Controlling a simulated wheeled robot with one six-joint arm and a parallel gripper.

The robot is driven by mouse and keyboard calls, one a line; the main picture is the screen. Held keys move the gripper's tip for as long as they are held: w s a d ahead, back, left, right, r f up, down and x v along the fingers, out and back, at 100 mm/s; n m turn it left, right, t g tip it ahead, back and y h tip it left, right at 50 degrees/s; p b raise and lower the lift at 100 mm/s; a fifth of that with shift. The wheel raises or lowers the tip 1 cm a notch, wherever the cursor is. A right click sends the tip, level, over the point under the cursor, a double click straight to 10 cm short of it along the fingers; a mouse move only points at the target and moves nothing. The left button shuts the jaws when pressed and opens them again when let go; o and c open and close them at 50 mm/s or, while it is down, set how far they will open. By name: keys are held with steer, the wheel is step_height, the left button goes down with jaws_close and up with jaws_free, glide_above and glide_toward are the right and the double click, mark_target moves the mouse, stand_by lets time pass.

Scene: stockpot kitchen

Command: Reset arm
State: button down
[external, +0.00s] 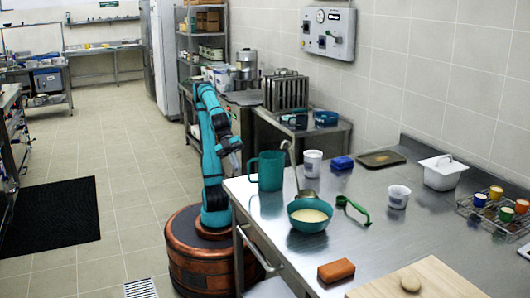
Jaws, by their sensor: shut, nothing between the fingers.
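My teal arm stands on its round base at the left end of the steel table (350,235). The arm is folded upright, with its forearm bent over and pointing down. My gripper (236,165) hangs at the table's left edge, behind and left of the teal pitcher (267,171). It is shut with nothing in it, and looks apart from the pitcher. The fingertips are small in this view.
On the table are a teal bowl (309,215) with pale contents, a ladle (301,184) beside it, a green-handled tool (352,209), white cups (399,197), an orange block (336,271), a cutting board (430,279) and a wire rack (493,212). Open floor lies left.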

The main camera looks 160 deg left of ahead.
steer(key=s+a+r+n+t, duration=0.3)
steer(key=s+r+n+t, duration=0.3)
steer(key=s+r, duration=0.3)
steer(key=s+t, duration=0.1)
steer(key=s, duration=0.1)
steer(key=shift+s+a+r+n, duration=0.25)
steer(key=shift+s+a+n, duration=0.05)
steer(key=shift+s+n, duration=0.1)
